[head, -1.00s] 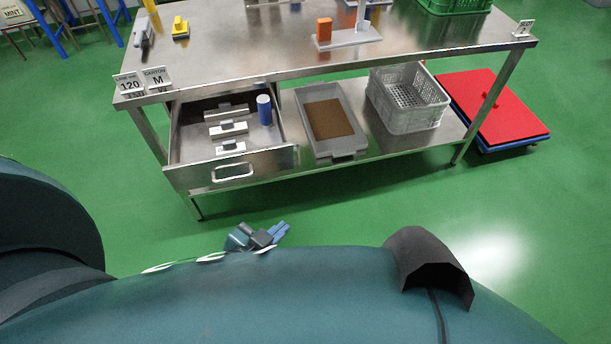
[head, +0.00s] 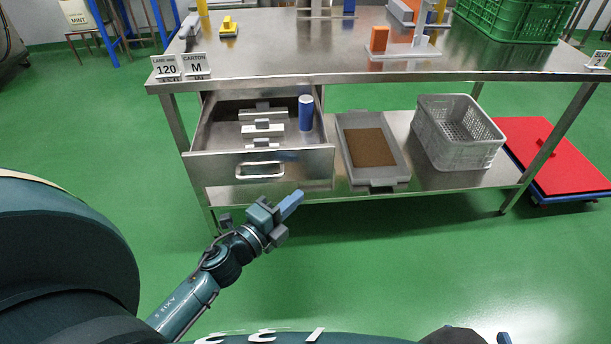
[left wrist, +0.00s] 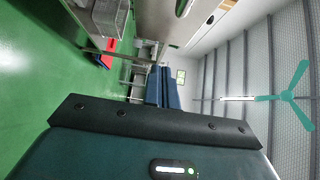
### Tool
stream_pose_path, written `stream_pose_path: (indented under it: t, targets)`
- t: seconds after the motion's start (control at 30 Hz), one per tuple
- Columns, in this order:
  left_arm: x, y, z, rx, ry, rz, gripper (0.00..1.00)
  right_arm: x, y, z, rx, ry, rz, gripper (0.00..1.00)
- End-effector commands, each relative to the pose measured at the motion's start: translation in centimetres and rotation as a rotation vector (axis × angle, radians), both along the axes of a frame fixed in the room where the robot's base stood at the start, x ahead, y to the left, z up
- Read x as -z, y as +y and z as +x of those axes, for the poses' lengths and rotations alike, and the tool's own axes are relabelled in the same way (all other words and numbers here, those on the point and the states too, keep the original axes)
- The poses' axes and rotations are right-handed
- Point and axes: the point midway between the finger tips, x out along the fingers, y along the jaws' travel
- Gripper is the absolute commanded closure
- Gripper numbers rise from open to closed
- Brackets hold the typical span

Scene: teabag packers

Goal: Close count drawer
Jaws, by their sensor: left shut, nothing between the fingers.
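The count drawer (head: 215,169) is a steel drawer under the left part of the workbench. In the head view it is pulled out, with its handle (head: 259,170) on the front panel. Inside are several pale blocks (head: 262,129) and a blue cylinder (head: 306,113) standing upright. My left gripper (head: 290,205) is in front of and below the drawer front, apart from it as far as I can tell. Its blue fingers are shut and empty; they also show in the left wrist view (left wrist: 163,88). My right gripper is not in view.
A grey tray (head: 398,150) with a brown base and a white crate (head: 455,152) sit on the lower shelf. A red-topped dolly (head: 560,165) is right of the workbench (head: 300,60). Green floor in front is clear.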

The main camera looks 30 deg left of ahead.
Motion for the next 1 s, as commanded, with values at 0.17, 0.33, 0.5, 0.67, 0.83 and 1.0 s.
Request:
stream_pose_path:
  t: [0.17, 0.33, 0.5, 0.67, 0.83, 1.0]
  targets:
    - [-0.1, -0.9, 4.0, 0.0, -0.002, 0.001, 1.0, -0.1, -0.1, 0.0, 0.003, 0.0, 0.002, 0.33]
    - [0.0, 0.0, 6.5, -0.001, 0.0, 0.0, 1.0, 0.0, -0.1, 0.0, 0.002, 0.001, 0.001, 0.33]
    - [0.1, 0.8, 7.7, -0.001, 0.001, -0.002, 1.0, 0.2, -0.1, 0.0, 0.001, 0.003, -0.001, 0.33]
    - [0.1, 1.0, 8.0, 0.0, 0.002, -0.004, 1.0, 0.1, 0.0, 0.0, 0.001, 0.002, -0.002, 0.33]
    - [0.0, 1.0, 8.0, 0.0, 0.002, -0.004, 1.0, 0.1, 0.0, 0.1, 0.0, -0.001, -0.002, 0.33]
    - [0.0, 1.0, 8.1, -0.001, 0.002, -0.003, 1.0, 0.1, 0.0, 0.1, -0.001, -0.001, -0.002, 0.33]
